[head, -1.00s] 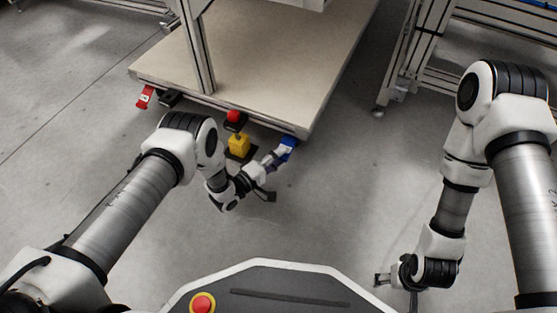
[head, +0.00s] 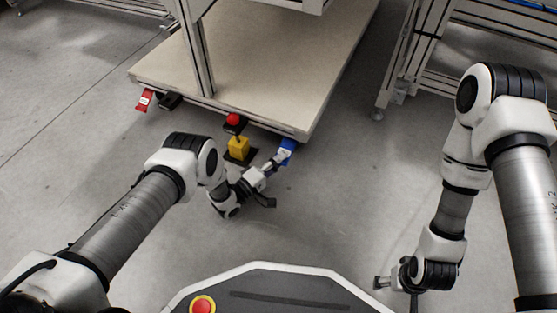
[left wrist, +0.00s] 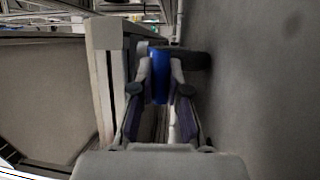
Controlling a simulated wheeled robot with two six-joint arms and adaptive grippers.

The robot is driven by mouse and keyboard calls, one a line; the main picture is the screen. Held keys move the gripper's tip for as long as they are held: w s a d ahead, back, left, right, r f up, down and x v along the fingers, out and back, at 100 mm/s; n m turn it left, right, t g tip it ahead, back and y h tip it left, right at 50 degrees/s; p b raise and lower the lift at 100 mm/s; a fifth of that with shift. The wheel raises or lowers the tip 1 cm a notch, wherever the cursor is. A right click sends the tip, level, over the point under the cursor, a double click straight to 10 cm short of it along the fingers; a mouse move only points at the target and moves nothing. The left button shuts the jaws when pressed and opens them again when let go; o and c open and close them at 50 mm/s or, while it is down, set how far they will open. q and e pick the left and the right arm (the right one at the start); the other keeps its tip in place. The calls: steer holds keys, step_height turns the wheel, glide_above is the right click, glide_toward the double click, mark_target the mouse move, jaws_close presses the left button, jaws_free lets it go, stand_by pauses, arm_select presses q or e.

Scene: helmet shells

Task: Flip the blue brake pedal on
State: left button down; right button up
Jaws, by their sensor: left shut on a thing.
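The blue brake pedal (head: 288,148) sticks out under the near right corner of the cart's platform (head: 280,75). My left gripper (head: 279,159) reaches it from the lower left and is shut on it. In the left wrist view the blue pedal (left wrist: 161,75) stands between the two fingertips of my left gripper (left wrist: 162,88); part of its lower end is hidden. A red pedal (head: 145,100) hangs at the platform's left corner. My right gripper (head: 381,282) hangs low over the floor, far from the pedal; its jaws are too small to read.
A yellow block (head: 239,147) with a red knob (head: 233,119) on top stands close to my left gripper, by the platform's near edge. A metal frame rack (head: 425,45) stands at the right. The grey floor between the cart and my right arm is clear.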

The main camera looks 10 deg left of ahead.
arm_select(q)
steer(key=c, duration=1.1)
jaws_free()
steer(key=shift+c, duration=0.2)
steer(key=v, duration=1.2)
steer(key=shift+f, duration=0.1)
steer(key=shift+o, duration=0.4)
